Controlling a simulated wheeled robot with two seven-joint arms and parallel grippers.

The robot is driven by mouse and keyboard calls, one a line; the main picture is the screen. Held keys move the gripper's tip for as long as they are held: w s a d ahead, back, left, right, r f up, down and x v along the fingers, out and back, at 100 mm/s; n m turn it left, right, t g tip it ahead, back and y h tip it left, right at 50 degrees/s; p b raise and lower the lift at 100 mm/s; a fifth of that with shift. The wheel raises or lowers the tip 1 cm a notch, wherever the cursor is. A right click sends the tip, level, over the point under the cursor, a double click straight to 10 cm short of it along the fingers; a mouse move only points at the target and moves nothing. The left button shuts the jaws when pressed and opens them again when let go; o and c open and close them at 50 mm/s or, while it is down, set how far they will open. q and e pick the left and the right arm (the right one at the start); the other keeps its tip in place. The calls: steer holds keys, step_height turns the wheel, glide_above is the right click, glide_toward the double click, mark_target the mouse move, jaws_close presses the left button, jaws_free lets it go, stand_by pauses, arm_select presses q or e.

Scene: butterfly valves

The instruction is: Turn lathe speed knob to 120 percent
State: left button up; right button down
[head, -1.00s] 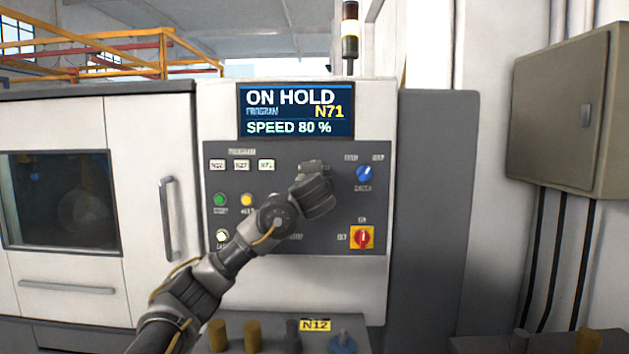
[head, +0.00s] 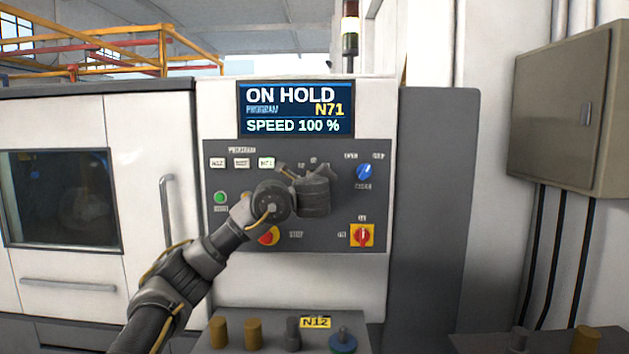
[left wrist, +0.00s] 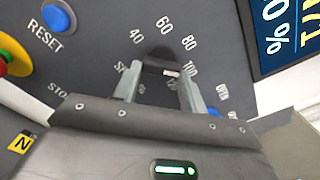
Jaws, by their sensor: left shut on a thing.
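The speed knob (left wrist: 160,54) is dark and sits inside a dial marked 40, 60, 80 and 100 in the left wrist view. My left gripper (left wrist: 163,82) is shut on it, with one finger on each side. In the head view my left gripper (head: 296,172) is at the upper middle of the grey control panel (head: 225,242) and hides the knob. The display (head: 296,110) above reads ON HOLD, program N71, SPEED 100 %. My right gripper is not in view.
A blue selector (head: 364,172) and a red-and-yellow switch (head: 362,235) are right of my gripper. A green button (head: 219,197) is at left. A blue RESET button (left wrist: 58,17) is near the dial. A ledge with several knobs lies below.

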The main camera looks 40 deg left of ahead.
arm_select(q)
steer(key=shift+s+a+f+m+b, duration=0.1)
steer(key=shift+m, duration=1.65)
steer(key=shift+w+a+f+m+b, duration=0.1)
steer(key=shift+m+b, duration=0.05)
steer(key=shift+m, duration=1.55)
steer(key=shift+s+f+m+b, duration=0.1)
steer(key=shift+m, duration=1.65)
steer(key=o, duration=1)
steer(key=shift+r, duration=0.1)
steer(key=shift+s+d, duration=0.1)
steer(key=shift+d, duration=0.05)
